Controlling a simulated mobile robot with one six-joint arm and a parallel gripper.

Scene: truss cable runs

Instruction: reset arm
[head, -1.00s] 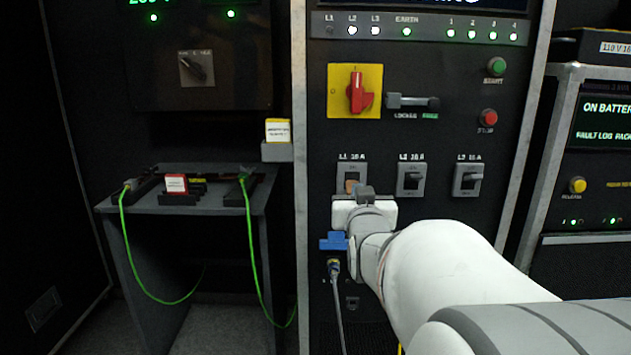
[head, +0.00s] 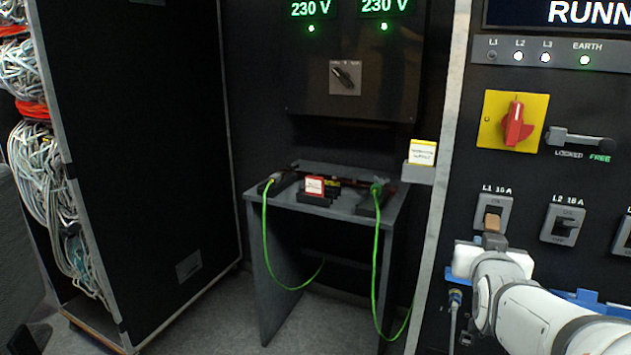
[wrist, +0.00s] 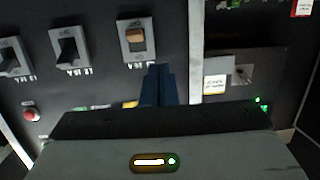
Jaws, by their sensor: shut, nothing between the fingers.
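My gripper (head: 495,241) is in front of the right-hand panel, just below the L1 16 A switch (head: 492,212). In the wrist view its dark blue fingers (wrist: 158,72) are together with nothing between them. Their tips lie just below the L1 switch (wrist: 135,38) in that picture, whose lever is tan. I cannot tell whether the tips touch the panel. The L2 switch (head: 563,222) has a dark lever and also shows in the wrist view (wrist: 69,49).
A red rotary handle on a yellow plate (head: 513,121) and a grey locking lever (head: 582,140) are above the switches. A small table (head: 330,205) with green cables (head: 268,240) stands left. A dark cabinet (head: 130,150) and bundled cables (head: 45,170) are further left. Floor shows between.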

